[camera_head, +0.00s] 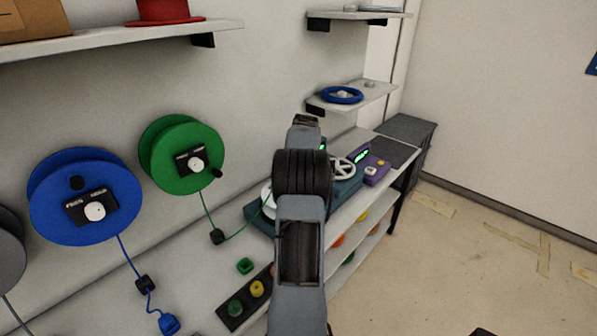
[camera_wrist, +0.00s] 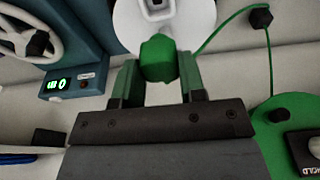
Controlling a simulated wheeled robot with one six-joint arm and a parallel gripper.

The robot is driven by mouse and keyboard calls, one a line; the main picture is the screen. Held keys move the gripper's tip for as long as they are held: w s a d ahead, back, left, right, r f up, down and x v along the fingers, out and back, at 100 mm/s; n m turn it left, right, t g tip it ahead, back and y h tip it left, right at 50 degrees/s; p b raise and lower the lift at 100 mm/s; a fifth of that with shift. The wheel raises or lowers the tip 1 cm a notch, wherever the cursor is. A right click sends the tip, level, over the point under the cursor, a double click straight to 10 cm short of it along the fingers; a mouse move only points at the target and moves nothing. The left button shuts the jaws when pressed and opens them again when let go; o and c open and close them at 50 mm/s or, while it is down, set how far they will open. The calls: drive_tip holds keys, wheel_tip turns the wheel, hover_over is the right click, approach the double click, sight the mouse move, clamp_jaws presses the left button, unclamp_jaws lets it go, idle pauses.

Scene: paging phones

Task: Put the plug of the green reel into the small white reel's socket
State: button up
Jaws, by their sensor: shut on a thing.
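My gripper (camera_wrist: 159,72) is shut on the green plug (camera_wrist: 160,52) in the wrist view. The small white reel (camera_wrist: 193,18) is just beyond the plug, with its dark-edged socket (camera_wrist: 156,9) at the top edge of the picture. The plug is in front of the reel's face, a little below the socket in the picture; I cannot tell whether they touch. The green reel (camera_head: 180,140) hangs on the wall in the head view and also shows in the wrist view (camera_wrist: 275,145). Its green cable (camera_wrist: 225,22) runs to the plug. My arm hides the gripper in the head view.
A teal device (camera_head: 262,222) with a white handwheel (camera_head: 344,167) and a purple device (camera_head: 373,172) stand on the bench. A blue ring (camera_head: 341,95) lies on a shelf. The right floor is mostly clear.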

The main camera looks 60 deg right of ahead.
drive_tip(key=shift+f, duration=0.15)
idle(0.4)
drive_tip(key=shift+f+b, duration=1.65)
drive_tip(key=shift+f, duration=0.75)
drive_tip(key=shift+f+b, duration=0.75)
drive_tip(key=shift+f, duration=0.5)
drive_tip(key=o, duration=1.3)
drive_tip(key=shift+r+p, duration=3.4)
drive_tip(key=shift+r, duration=1.1)
